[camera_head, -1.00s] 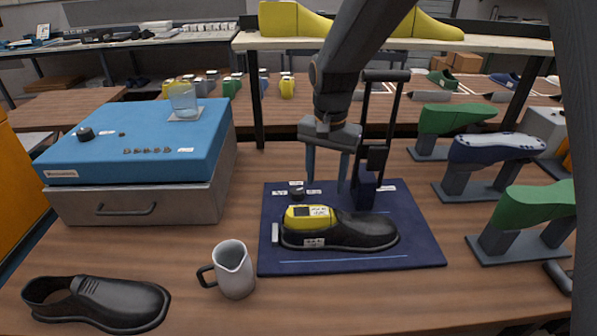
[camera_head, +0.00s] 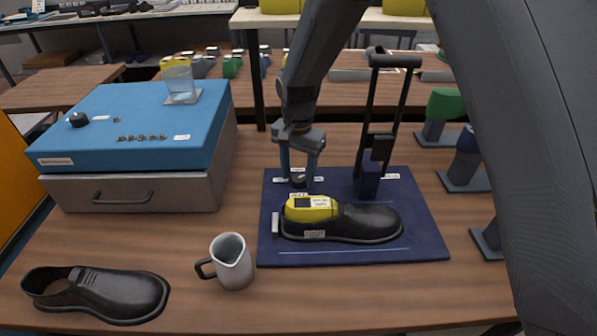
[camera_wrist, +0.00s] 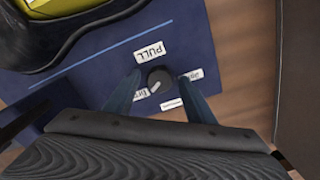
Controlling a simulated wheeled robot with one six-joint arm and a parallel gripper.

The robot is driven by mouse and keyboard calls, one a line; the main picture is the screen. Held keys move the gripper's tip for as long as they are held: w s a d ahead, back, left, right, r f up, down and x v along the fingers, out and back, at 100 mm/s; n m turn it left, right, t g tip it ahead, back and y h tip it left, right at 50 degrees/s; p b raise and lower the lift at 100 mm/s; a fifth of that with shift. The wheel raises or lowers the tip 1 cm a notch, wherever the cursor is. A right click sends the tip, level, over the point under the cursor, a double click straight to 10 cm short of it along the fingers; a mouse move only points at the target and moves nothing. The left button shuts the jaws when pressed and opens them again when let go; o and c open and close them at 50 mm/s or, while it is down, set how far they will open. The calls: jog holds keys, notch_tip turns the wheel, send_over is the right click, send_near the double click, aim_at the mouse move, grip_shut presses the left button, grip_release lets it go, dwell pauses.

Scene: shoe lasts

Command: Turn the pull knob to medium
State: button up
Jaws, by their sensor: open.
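The small dark pull knob (camera_wrist: 158,79) sits on the navy board (camera_head: 420,225), beside a PULL label (camera_wrist: 149,52). A light mark on the knob points to the lower left in the wrist view. Several more small labels surround it, partly hidden by the fingers; their words cannot be read surely. My gripper (camera_wrist: 160,82) is open, pointing down, with one finger on each side of the knob. In the head view the gripper (camera_head: 299,186) is over the back left of the board. Whether the fingers touch the knob cannot be told.
A black shoe (camera_head: 365,222) with a yellow last (camera_head: 311,208) lies in front of the knob. A black post with a handle (camera_head: 368,180) stands to its right.

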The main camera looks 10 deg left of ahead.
jog(key=shift+c, duration=0.4)
jog(key=c, duration=1)
jog(key=shift+o, duration=0.2)
jog(key=shift+n, duration=0.3)
jog(key=n, duration=0.5)
jog(key=shift+b, duration=0.3)
jog(key=n, duration=0.6)
jog(key=shift+b, duration=0.3)
jog(key=o, duration=1)
